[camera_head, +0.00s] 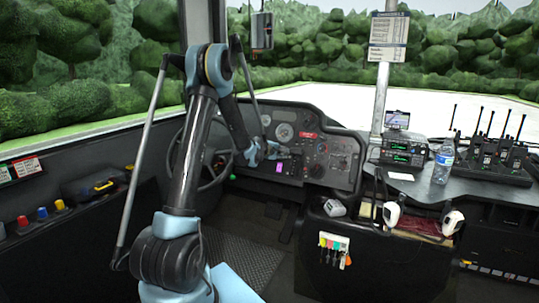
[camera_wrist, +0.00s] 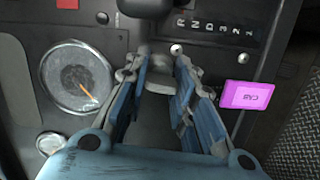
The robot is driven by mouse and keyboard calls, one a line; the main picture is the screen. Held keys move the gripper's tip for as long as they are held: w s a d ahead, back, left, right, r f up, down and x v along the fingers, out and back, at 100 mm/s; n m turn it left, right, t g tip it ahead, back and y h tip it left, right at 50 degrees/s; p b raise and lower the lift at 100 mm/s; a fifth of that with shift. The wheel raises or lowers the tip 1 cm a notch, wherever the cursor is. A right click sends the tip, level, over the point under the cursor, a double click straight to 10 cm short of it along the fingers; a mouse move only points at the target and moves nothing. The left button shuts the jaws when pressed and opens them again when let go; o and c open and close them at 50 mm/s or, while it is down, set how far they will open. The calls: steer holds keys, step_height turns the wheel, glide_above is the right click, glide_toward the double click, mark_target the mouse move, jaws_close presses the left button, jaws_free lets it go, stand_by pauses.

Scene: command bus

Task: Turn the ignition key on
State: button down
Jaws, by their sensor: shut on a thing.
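My gripper (camera_head: 264,152) is at the dashboard, to the right of the steering wheel. In the wrist view its blue fingers (camera_wrist: 160,72) are closed in around a small grey metal piece (camera_wrist: 132,74), which looks like the ignition key. The fingers hide much of it, so I cannot tell its turn angle.
The steering wheel (camera_head: 216,165) is left of my gripper. A round gauge (camera_wrist: 80,77) and a gear selector panel (camera_wrist: 215,27) flank the fingers. A black knob (camera_wrist: 150,14) is just beyond the fingertips. A water bottle (camera_head: 443,163) and radios (camera_head: 493,150) stand on the right console.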

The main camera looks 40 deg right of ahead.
steer(key=m, duration=0.3)
steer(key=shift+w+m+y, duration=0.1)
steer(key=shift+m+y, duration=0.2)
steer(key=shift+m, duration=0.1)
steer(key=shift+a+m, duration=0.1)
steer(key=shift+m, duration=0.6)
steer(key=shift+f, duration=0.1)
steer(key=c, duration=1.3)
jaws_free()
steer(key=shift+a+r, duration=0.25)
steer(key=shift+a, duration=0.1)
steer(key=v, duration=1.1)
